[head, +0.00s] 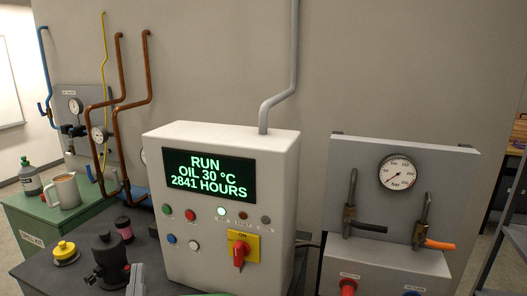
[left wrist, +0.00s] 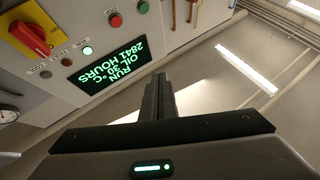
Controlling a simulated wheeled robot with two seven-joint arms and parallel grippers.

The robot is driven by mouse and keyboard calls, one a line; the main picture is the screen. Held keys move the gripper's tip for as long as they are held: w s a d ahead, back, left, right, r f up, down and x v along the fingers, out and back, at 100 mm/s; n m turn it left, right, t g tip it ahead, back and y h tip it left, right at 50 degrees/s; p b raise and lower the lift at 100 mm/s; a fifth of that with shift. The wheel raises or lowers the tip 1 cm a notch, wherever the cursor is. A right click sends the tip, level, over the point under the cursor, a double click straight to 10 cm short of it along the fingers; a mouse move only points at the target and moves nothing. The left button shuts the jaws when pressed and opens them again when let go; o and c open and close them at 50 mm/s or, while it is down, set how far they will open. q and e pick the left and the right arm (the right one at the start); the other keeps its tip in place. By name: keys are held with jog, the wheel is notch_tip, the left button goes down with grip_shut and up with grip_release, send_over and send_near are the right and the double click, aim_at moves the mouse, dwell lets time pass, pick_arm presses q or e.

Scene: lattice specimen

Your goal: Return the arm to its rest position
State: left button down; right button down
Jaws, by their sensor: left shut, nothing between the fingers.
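My left gripper (left wrist: 158,82) shows in the left wrist view with its two dark fingers pressed together and nothing between them. It points towards the upper part of that view, with the control cabinet's screen (left wrist: 105,65) beyond it to the left, apart from the fingers. In the head view only a small grey and black piece at the bottom edge, in front of the cabinet (head: 285,180), seems to belong to this gripper. The rest of that arm is hidden or out of frame. My right gripper is in neither view.
The cabinet's lit screen (head: 208,176) reads RUN, OIL 30 °C, 2841 HOURS. A red rotary switch (head: 239,254) sits below. A gauge panel (head: 360,165) with two hose valves stands right. A yellow-capped item (head: 66,252) and a mug (head: 64,191) are left.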

pick_arm(q)
jog(key=s+d+f+m+g+h, duration=0.35)
jog(key=d+f+g+h, duration=0.2)
jog(key=f, duration=0.45)
jog(key=s+d+f+m+g+h, duration=0.35)
jog(key=d+f+g, duration=0.2)
jog(key=f, duration=0.35)
jog(key=s+a+f+n+g+y, duration=0.25)
jog(key=s+a+f+g, duration=0.2)
jog(key=s+f, duration=0.5)
jog(key=s+a+f+n+g+y, duration=0.1)
jog(key=s+a+f+g+y, duration=0.35)
jog(key=s, duration=0.75)
notch_tip(320, 180, down, 30)
jog(key=d+g+h+b, duration=0.2)
jog(key=s+a+f+g+b, duration=0.1)
jog(key=s+a+f+b, duration=0.1)
jog(key=s+f, duration=1.7)
notch_tip(320, 180, down, 3)
jog(key=shift+a+r+b, duration=0.2)
jog(key=shift+a+b, duration=0.2)
jog(key=shift+a, duration=0.3)
jog(key=shift+m, duration=0.25)
jog(key=shift+w, duration=0.1)
